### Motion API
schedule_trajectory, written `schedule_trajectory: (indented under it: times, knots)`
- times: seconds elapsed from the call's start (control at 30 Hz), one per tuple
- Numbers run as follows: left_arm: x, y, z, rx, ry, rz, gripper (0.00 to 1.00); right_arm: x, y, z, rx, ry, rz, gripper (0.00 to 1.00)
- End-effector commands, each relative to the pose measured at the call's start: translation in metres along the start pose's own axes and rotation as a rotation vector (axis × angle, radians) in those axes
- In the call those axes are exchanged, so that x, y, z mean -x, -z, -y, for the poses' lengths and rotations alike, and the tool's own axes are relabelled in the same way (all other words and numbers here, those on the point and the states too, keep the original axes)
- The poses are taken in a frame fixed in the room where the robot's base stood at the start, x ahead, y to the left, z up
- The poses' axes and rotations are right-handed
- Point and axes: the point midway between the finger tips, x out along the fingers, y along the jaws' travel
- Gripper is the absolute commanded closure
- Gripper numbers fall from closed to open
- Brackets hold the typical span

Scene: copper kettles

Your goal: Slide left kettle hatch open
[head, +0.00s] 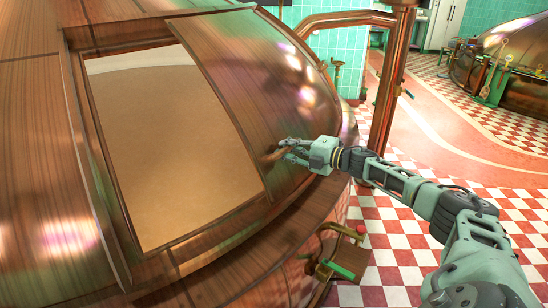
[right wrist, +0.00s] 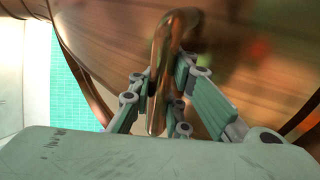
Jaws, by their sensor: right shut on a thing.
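The copper kettle (head: 20,120) fills the left of the head view. Its hatch panel (head: 235,85) sits to the right of a wide opening, through which a tan, cloudy content (head: 165,140) shows. My right gripper (head: 284,150) is at the hatch's lower right part, shut on the hatch handle. In the right wrist view the copper bar handle (right wrist: 162,75) stands between the two fingers of my right gripper (right wrist: 167,90), with the hatch's curved copper surface behind it. My left gripper is not in either view.
A copper pipe (head: 385,95) rises to the right of the kettle. A valve with a green handle (head: 340,270) juts out below my right arm. Another kettle (head: 510,60) stands at the far right. The checkered floor (head: 390,235) beside the kettle is clear.

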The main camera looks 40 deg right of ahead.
Motion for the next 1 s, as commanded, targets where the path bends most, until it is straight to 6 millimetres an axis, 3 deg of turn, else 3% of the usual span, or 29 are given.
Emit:
schedule_trajectory:
  times: [0.3,0.33,0.57,1.0]
  knots:
    - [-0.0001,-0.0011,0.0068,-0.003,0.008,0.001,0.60,0.0040,-0.0030,0.0066,-0.001,0.015,0.002,1.00]
    - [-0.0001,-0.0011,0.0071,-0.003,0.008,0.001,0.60,0.0039,-0.0027,0.0068,-0.001,0.016,0.001,0.84]
    - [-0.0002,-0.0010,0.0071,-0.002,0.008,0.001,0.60,0.0026,-0.0013,0.0053,-0.001,0.012,-0.002,0.64]
    - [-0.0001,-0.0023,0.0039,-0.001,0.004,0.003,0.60,0.0093,-0.0014,0.0053,-0.001,0.010,-0.001,0.64]
